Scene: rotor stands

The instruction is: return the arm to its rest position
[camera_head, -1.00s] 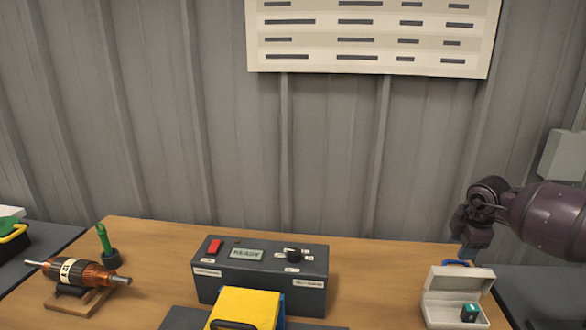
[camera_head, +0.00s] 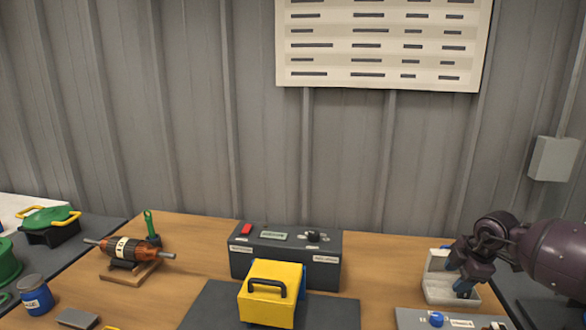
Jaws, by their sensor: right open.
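My right gripper (camera_head: 458,275) is at the right, with its dark arm coming in from the right edge. I cannot tell whether the fingers touch the box. My left gripper is not in view.
A dark grey device (camera_head: 325,270) stands behind a yellow block with a handle (camera_head: 262,310) on a dark mat (camera_head: 205,310). A copper rotor (camera_head: 140,252) rests on a wooden stand (camera_head: 130,274) at left. A grey panel (camera_head: 440,321) lies before the box. Bare wood (camera_head: 385,265) shows between device and box.

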